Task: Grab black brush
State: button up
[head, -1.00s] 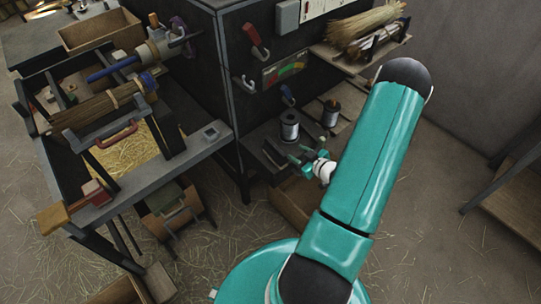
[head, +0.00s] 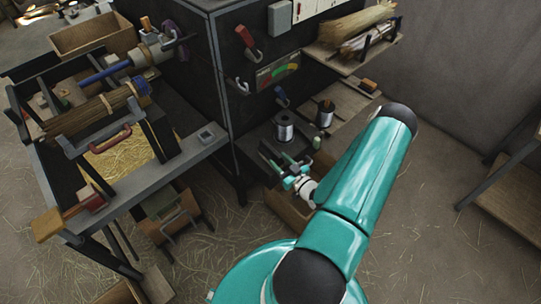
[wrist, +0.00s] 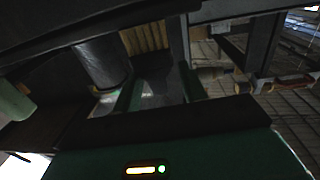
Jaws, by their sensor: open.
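A dark object (head: 268,150), likely the black brush, lies on the low shelf of the dark cabinet in the head view, left of the silver wire spool; its details are hard to make out. My gripper (head: 287,163) is just to its right, low over the shelf edge, fingers pointing toward it. In the wrist view my gripper (wrist: 157,92) shows two parted fingers. A dark shape (wrist: 153,64) sits between and beyond them, with tan bristle-like strips (wrist: 143,38) behind it. I cannot tell whether the fingers touch it.
A silver spool (head: 284,126), a dark spool (head: 325,113) and a small green cylinder (head: 316,142) stand close by on the shelf. An upper shelf (head: 345,60) holds straw bundles. A winding bench (head: 160,185) stands left. Open floor (head: 430,240) lies to the right.

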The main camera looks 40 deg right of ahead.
aim_at(272, 152)
jog(key=w, duration=0.5)
jog(key=shift+w+d+f, duration=0.1)
jog(key=shift+w+d, duration=0.2)
jog(key=shift+w, duration=0.05)
grip_shut()
